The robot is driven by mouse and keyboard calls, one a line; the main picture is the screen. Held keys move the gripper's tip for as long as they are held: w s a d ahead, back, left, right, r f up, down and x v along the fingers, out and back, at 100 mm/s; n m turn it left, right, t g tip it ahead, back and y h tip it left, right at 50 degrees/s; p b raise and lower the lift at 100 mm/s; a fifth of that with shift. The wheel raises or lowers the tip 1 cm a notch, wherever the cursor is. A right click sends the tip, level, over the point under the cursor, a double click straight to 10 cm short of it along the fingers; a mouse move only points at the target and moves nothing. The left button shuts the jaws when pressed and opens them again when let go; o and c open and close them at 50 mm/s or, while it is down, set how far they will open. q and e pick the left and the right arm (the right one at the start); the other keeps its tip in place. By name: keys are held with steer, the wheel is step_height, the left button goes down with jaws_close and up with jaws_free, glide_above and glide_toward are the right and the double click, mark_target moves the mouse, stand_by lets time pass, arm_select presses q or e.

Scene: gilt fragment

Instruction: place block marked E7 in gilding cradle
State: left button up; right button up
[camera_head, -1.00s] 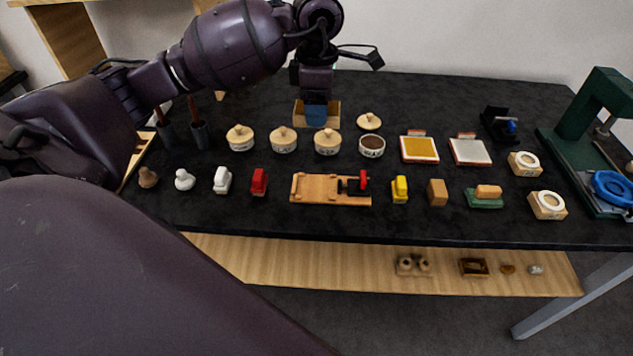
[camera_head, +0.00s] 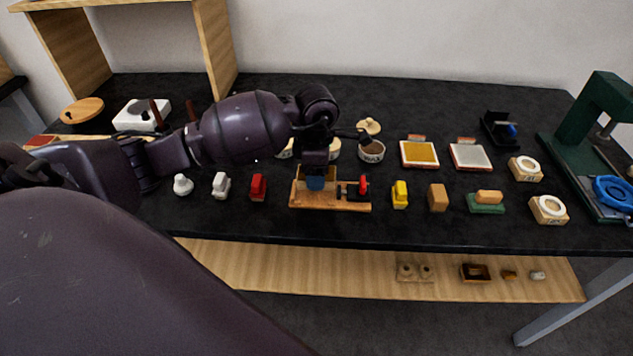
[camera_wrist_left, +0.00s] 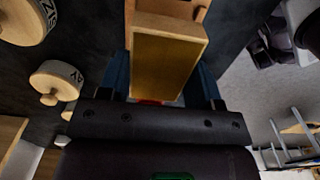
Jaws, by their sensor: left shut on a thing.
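My left gripper (camera_head: 316,182) has blue fingertips and is shut on a wooden block (camera_head: 330,173). The block shows in the left wrist view as a tan, flat-faced piece (camera_wrist_left: 167,60) between the fingers; I see no E7 mark on it. The gripper holds the block over the left part of a wooden cradle (camera_head: 335,204) with a red-knobbed clamp (camera_head: 363,185). The arm and fingers partly hide the block, and I cannot tell whether it touches the cradle. Light wood shows behind the block in the wrist view (camera_wrist_left: 172,8). My right gripper is not in view.
A red piece (camera_head: 258,187) stands left of the cradle, a yellow piece (camera_head: 400,194) and a brown block (camera_head: 437,198) to its right. Lidded pots lie partly behind my arm. A green press (camera_head: 590,140) stands at the right end. A shelf (camera_head: 300,268) runs below.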

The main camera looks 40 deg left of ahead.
arm_select(q)
steer(key=shift+f, duration=1.8)
steer(key=shift+f, duration=0.15)
steer(key=o, duration=0.9)
step_height(320, 180, up, 12)
steer(key=shift+r, duration=0.2)
